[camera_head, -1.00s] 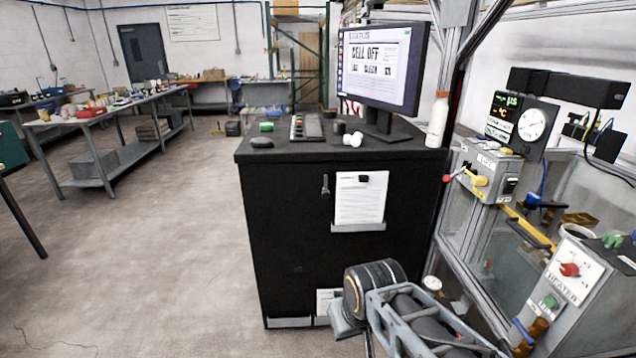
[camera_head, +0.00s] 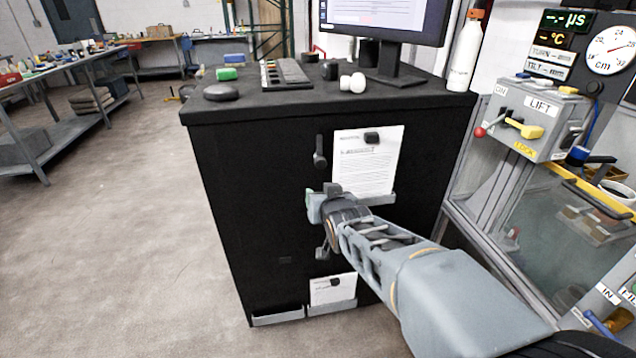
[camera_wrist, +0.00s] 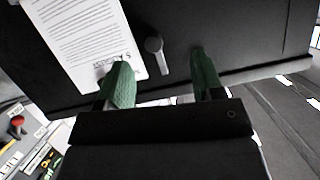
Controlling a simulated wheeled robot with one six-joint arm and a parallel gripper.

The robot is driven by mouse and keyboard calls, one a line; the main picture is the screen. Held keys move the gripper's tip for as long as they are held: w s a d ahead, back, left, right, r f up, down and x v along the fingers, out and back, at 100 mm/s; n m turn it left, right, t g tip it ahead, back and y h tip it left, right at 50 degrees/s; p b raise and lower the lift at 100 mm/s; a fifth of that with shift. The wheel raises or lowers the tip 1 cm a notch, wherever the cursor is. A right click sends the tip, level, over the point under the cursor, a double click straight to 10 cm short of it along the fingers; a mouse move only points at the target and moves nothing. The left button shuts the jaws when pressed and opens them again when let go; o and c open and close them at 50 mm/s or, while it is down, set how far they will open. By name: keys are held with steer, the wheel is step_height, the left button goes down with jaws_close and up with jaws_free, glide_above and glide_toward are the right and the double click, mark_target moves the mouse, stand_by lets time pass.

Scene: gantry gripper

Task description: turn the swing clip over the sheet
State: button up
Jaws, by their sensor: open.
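The swing clip (camera_head: 320,152) is a small dark grey lever with a round knob on the black cabinet front. It stands upright beside the left edge of the printed sheet (camera_head: 362,170), not over it. My gripper (camera_head: 322,196) is in front of the cabinet, just below the clip in the head view. In the wrist view the clip (camera_wrist: 153,44) shows between and beyond the two open green fingers (camera_wrist: 161,76), with nothing between their tips. The sheet (camera_wrist: 82,35) lies to the left there, its title end partly behind the left finger.
A dark block (camera_head: 372,138) sits at the sheet's top, and a grey ledge (camera_head: 378,199) runs below it. A lower sheet (camera_head: 331,290) hangs near another grey lever (camera_head: 322,250). The lift control box (camera_head: 535,120) stands to the right. Floor at left is open.

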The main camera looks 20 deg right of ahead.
mark_target(321, 165)
steer(key=w+d+t+b, duration=0.1)
steer(key=w+d, duration=0.1)
steer(key=w, duration=0.3)
steer(key=w+d+t+h+b, duration=0.1)
steer(key=w, duration=0.4)
steer(key=w+d+m+t+b, duration=0.1)
steer(key=w+d, duration=0.1)
steer(key=w, duration=0.3)
steer(key=shift+w+d+f+t, duration=0.15)
steer(key=shift+w+d+t, duration=0.15)
steer(key=shift+w+t, duration=0.1)
jaws_close()
